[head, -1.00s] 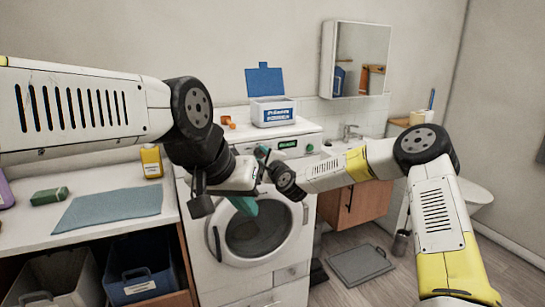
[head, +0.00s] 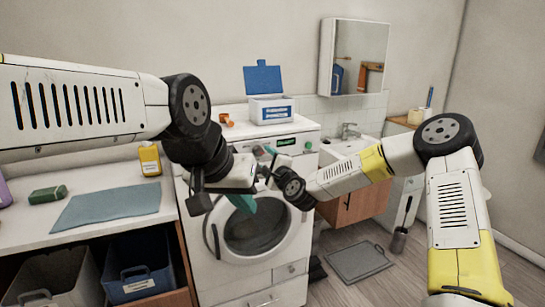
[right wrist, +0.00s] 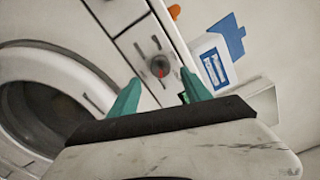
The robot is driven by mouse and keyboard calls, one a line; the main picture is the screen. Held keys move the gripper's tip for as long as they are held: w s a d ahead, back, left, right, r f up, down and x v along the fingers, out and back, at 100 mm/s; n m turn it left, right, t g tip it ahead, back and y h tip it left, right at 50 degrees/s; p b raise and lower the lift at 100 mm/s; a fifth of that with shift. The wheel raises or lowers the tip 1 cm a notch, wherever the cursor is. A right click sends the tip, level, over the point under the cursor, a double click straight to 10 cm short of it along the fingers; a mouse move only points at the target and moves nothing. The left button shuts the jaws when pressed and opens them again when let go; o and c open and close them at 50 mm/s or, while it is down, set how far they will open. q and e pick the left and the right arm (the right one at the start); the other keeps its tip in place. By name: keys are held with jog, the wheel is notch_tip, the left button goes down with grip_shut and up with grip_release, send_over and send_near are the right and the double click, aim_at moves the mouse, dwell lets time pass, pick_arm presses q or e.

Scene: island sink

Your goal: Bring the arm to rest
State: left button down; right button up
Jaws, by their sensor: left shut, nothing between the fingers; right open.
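My left gripper (head: 244,203) has teal fingers, shut and empty, in front of the washing machine's upper door area in the head view. My right gripper (head: 266,157) is just above and to the right of it, partly hidden by its own wrist. In the right wrist view my right gripper (right wrist: 160,92) shows its two teal fingers apart with nothing between them. Beyond them is the washing machine's control panel with a round knob (right wrist: 159,66). I cannot tell whether the two grippers touch.
The washing machine (head: 285,247) stands behind both grippers, with a white and blue powder box (head: 272,110) on top. A counter (head: 30,232) at left holds a teal cloth (head: 105,209) and a yellow bottle (head: 149,160). A sink (head: 350,145) is at right.

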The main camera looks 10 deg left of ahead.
jog(key=shift+v, duration=0.85)
jog(key=s+d+r+n+g+h, duration=0.35)
jog(key=s+d+n, duration=0.35)
jog(key=s+d, duration=0.3)
jog(key=s+d+r+n+g+h, duration=0.35)
jog(key=s+d+n, duration=0.45)
jog(key=d, duration=0.4)
jog(key=s+d+r+g, duration=0.1)
jog(key=s+d, duration=0.4)
jog(key=s, duration=0.5)
jog(key=s+d, duration=0.5)
jog(key=s, duration=0.4)
jog(key=shift+s+r+n+g+h, duration=0.3)
jog(key=shift+s+r+g+h, duration=0.05)
jog(key=shift+s+g+h, duration=0.05)
